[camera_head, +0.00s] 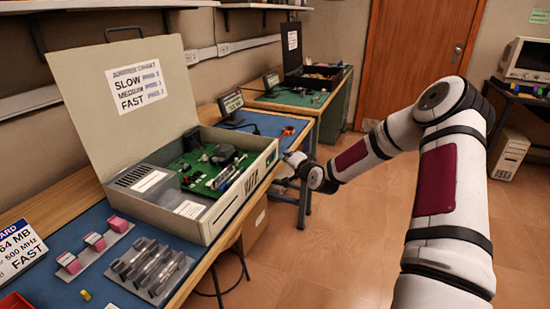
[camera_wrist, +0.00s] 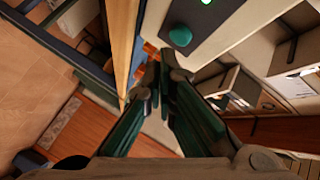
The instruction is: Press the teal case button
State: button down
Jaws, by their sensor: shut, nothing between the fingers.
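The teal button (camera_wrist: 180,36) is a round cap on a dark panel of a pale case front (camera_wrist: 225,20) in the wrist view. My gripper (camera_wrist: 161,62) is shut and empty, with its dark green fingers pointing toward the button. Its tips appear just below and left of the button in the picture, with a visible gap in the image; I cannot tell the depth. In the head view the open beige case (camera_head: 210,228) stands on the bench, and my gripper (camera_head: 286,167) is beside its right front corner. I cannot make out the button there.
The case lid (camera_head: 128,95) stands raised with a jumper chart. Pink-and-white blocks (camera_head: 94,241) and a grey rack of modules (camera_head: 150,268) lie on the blue mat (camera_head: 95,292). A second bench (camera_head: 300,100) stands behind. Floor (camera_head: 330,240) right of the bench is clear.

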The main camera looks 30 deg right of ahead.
jog(key=shift+w+a, duration=0.25)
jog(key=shift+w, duration=0.1)
jog(key=shift+w+a, duration=0.25)
jog(key=shift+w, duration=0.1)
dwell(1.1)
jog(key=shift+s, duration=0.1)
jog(key=shift+s+d, duration=0.5)
jog(key=shift+s, duration=0.1)
jog(key=shift+s+d+p, duration=0.5)
jog(key=shift+s+d, duration=0.3)
jog(key=shift+s, duration=0.2)
jog(key=shift+s+d+p, duration=0.45)
jog(key=shift+s+d, duration=0.3)
jog(key=shift+s, duration=0.25)
jog(key=shift+a, duration=0.1)
